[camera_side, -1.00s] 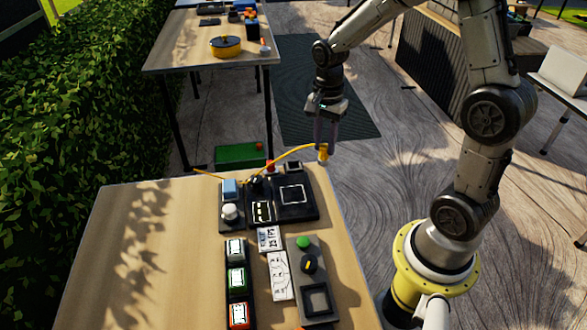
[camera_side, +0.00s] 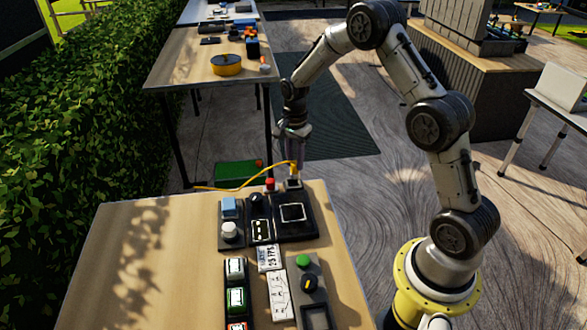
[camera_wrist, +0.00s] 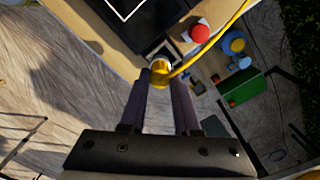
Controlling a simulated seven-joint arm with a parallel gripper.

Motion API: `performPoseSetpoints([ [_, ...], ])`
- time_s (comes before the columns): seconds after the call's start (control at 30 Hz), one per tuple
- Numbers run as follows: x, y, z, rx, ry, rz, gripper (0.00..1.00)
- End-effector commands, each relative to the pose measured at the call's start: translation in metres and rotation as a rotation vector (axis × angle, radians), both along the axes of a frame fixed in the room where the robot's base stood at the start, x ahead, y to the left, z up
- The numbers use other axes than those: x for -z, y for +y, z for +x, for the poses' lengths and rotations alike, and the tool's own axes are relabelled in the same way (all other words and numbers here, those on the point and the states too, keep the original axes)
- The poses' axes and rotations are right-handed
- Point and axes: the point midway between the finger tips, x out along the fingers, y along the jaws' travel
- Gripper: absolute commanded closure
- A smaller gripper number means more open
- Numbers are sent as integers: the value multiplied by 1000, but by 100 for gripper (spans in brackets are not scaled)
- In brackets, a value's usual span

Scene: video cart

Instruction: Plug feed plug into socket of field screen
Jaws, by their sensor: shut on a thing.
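My gripper (camera_side: 294,160) is shut on the yellow feed plug (camera_side: 293,168), whose yellow cable (camera_side: 250,180) runs off to the left. In the wrist view the plug (camera_wrist: 160,74) sits between the fingertips (camera_wrist: 164,84). The field screen (camera_side: 292,213) is a black panel with a white square outline, on the table. Its grey socket block (camera_side: 293,184) stands at the table's far edge, directly below the plug. In the wrist view the plug covers most of the socket. I cannot tell whether the plug touches it or has entered.
A red button (camera_side: 270,183) stands just left of the socket. A blue block (camera_side: 229,205), a white knob (camera_side: 229,230) and a black knob (camera_side: 255,199) are further left. A control box with a green button (camera_side: 303,261) is nearer. The table's left half is clear.

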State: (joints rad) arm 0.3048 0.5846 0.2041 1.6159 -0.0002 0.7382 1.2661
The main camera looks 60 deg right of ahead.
Motion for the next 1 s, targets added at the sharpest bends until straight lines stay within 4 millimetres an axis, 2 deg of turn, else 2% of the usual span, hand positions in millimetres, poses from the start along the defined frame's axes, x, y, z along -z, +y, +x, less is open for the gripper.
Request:
performPoseSetpoints([
  [0.17,10,-2,7,0,0,0,100],
  [0.37,36,-2,6,0,1,0,100],
  [0.77,41,-2,6,0,-1,0,100],
  [0.8,42,-2,6,0,-1,0,66],
  [0.93,42,-2,6,0,-1,0,43],
  [1.0,41,-2,6,0,-1,0,40],
])
